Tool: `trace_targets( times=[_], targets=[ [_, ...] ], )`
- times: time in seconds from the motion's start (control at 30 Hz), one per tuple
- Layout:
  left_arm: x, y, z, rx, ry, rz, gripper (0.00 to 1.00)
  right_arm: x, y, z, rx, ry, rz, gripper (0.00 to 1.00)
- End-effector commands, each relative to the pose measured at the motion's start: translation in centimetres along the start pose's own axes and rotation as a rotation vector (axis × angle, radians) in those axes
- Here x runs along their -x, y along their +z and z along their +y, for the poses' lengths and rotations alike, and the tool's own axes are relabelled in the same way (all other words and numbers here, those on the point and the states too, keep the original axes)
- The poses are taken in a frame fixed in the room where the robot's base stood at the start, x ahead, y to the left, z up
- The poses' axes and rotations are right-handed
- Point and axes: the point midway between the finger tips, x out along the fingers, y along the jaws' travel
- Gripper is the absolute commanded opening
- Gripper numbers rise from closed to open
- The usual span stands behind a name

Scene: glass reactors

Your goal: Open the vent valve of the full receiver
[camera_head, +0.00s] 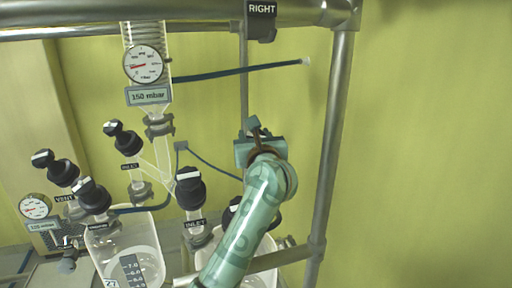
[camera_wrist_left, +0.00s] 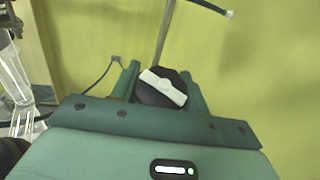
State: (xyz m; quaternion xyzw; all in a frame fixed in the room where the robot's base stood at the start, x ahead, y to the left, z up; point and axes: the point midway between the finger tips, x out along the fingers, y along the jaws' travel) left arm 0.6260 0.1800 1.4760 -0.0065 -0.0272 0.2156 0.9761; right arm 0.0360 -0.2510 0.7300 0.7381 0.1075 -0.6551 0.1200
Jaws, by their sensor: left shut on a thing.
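My left gripper (camera_head: 258,145) is on the right side of the glass rig, in front of a thin vertical rod. In the left wrist view its two fingers (camera_wrist_left: 160,88) are closed on the sides of a black valve knob (camera_wrist_left: 158,95) with a white bar set diagonally. The knob's label is hidden. The right receiver (camera_head: 262,278) is largely behind my arm, so its level cannot be read. The left receiver (camera_head: 125,245) has a scale at its front. An inlet knob (camera_head: 190,188) stands left of my arm. A vent knob (camera_head: 62,168) is at far left.
A gauge (camera_head: 143,64) with a 150 mbar plate hangs at upper left. A blue hose (camera_head: 240,71) crosses above my gripper. Other black knobs (camera_head: 123,138) crowd the left.

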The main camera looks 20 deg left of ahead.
Motion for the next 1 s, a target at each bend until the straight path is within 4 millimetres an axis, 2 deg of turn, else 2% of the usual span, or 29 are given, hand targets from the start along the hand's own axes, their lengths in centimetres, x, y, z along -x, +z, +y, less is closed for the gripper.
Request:
trace_targets(
  times=[0.03,0.3,0.87,0.9,0.93,1.0],
  targets=[
    [0.0,-0.4,-0.1,0.015,0.022,0.001,0.22,-0.8,0.1,0.0,0.0,0.0,0.0,0.67],
    [0.0,-0.1,0.1,0.062,0.119,0.0,0.22,-2.0,0.3,-0.1,0.0,0.0,-0.002,0.67],
    [0.0,0.1,0.2,0.074,0.145,-0.001,0.22,-2.2,0.4,0.0,0.001,0.001,-0.002,0.67],
    [0.0,0.1,0.2,0.074,0.145,-0.001,0.56,-2.2,0.4,0.0,0.001,0.001,-0.003,0.67],
    [0.0,0.1,0.2,0.074,0.145,-0.001,0.64,-2.2,0.4,0.0,0.001,0.001,-0.003,0.67],
    [0.0,0.1,0.2,0.074,0.145,-0.001,0.67,-2.2,0.4,0.0,0.001,0.001,-0.003,0.67]
  ],
)
